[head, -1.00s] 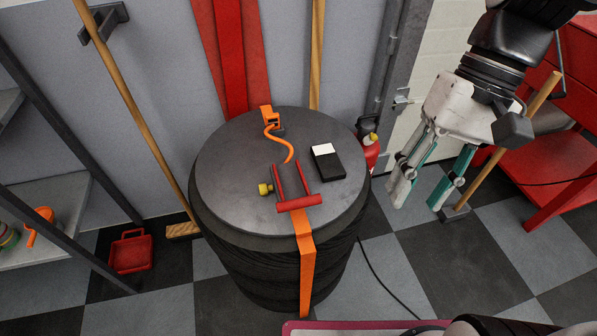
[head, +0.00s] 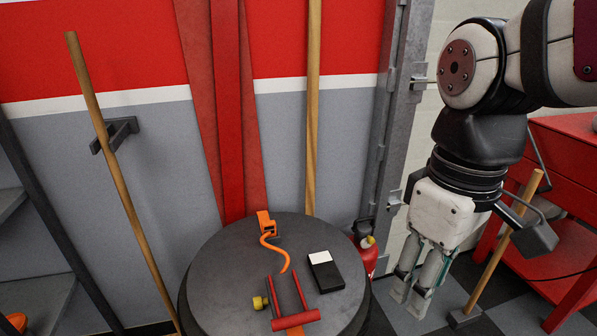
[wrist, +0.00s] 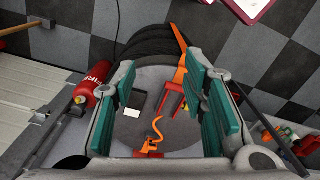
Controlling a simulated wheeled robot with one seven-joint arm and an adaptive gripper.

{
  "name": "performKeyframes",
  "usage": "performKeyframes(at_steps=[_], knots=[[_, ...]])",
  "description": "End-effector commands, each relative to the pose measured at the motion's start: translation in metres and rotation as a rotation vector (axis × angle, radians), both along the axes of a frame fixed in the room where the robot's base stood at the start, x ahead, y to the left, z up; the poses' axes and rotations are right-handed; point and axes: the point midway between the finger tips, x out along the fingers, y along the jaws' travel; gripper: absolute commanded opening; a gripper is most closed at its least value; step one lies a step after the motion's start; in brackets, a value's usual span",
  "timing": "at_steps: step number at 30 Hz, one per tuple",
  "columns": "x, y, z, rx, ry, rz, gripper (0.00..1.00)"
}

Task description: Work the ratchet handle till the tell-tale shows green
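The ratchet has a red handle (head: 295,321) with two red side arms and a yellow knob (head: 260,303). It lies on the dark round lid (head: 225,270) of a drum; it also shows in the wrist view (wrist: 172,100). An orange strap tail (head: 272,246) runs back from it to an orange hook (head: 266,222). A black box with a white panel (head: 325,272) lies right of the ratchet; I see no green on it. My gripper (head: 415,292) hangs right of the drum, pointing down, apart from the ratchet. In the wrist view its teal-padded fingers stand wide apart, empty.
A red extinguisher (head: 367,256) stands behind the drum's right side. A broom handle (head: 120,180) leans at left, and another wooden pole (head: 505,245) stands right of my gripper. A red cabinet (head: 565,165) is at far right.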

Motion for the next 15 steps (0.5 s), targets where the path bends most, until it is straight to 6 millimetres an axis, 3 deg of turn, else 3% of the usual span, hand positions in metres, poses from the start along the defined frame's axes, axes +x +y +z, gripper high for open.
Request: performKeyframes(at_steps=[8, 15], knots=[[0.047, 0.033, -0.01, -0.007, 0.047, 0.319, 0.4], [0.104, 0.091, -0.046, 0.017, 0.133, 0.748, 0.4]])
